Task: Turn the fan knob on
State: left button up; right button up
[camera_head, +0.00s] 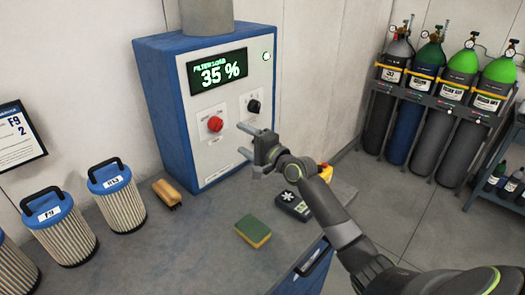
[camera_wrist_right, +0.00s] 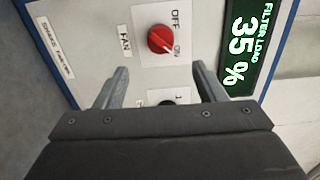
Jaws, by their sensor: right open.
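The red fan knob (camera_head: 215,124) is on the white front panel of a blue cabinet, below the display. In the right wrist view the red knob (camera_wrist_right: 160,39) sits beyond the fingertips, with OFF, ON and FAN lettering around it. A pale mark on it seems to point towards ON, but it is small. My right gripper (camera_head: 244,139) is open and empty in front of the panel, to the right of the red knob and below the black one. Its two fingers also show in the right wrist view (camera_wrist_right: 160,78), apart from the red knob. My left gripper is out of view.
A black knob (camera_head: 254,106) is up and right of the red one. The display (camera_head: 217,71) reads 35 %. A brush (camera_head: 168,193), a sponge (camera_head: 253,231), a dark device (camera_head: 293,205) and filters (camera_head: 116,196) stand on the bench. Gas cylinders (camera_head: 427,110) stand at right.

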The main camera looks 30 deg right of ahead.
jog(key=v, duration=0.6)
jog(key=shift+s, duration=0.3)
jog(key=shift+d, duration=0.1)
